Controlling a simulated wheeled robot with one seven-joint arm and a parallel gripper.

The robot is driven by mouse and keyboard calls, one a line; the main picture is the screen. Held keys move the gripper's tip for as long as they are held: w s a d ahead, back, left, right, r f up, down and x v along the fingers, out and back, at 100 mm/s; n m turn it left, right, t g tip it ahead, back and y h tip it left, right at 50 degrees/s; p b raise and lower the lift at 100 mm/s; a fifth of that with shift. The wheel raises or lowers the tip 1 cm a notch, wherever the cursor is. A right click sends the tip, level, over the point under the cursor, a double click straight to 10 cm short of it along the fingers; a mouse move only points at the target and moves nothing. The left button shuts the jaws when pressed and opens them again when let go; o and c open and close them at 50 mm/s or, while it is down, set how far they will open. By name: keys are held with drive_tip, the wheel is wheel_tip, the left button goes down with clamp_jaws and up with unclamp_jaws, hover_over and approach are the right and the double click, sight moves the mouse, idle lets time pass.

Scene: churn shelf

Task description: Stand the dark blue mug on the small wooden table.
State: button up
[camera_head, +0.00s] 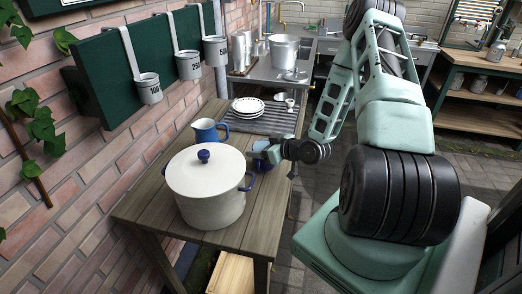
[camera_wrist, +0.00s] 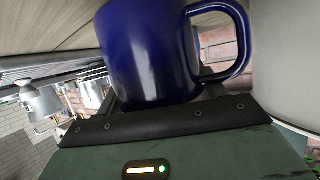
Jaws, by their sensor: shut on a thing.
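The dark blue mug (camera_wrist: 148,52) fills the upper middle of the wrist view, with its handle to the right. My gripper (camera_head: 265,152) is shut on it; in the head view it is over the right edge of the wooden table (camera_head: 140,205), just behind the white pot. The mug is mostly hidden by the gripper and the pot in the head view. I cannot tell whether its base touches the table.
The lidded white pot (camera_head: 205,190) takes up the table's middle, with a blue jug (camera_head: 206,133) behind it. Stacked plates (camera_head: 248,106) sit on a ribbed drainer further back. Measuring cups (camera_head: 149,90) hang at left. The table's front left is clear.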

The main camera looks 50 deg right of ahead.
drive_tip(key=shift+f, duration=0.6)
drive_tip(key=o, duration=1.4)
drive_tip(key=shift+f, duration=0.1)
drive_tip(key=b+v, duration=0.1)
drive_tip(key=v, duration=1.1)
drive_tip(key=shift+b, duration=0.35)
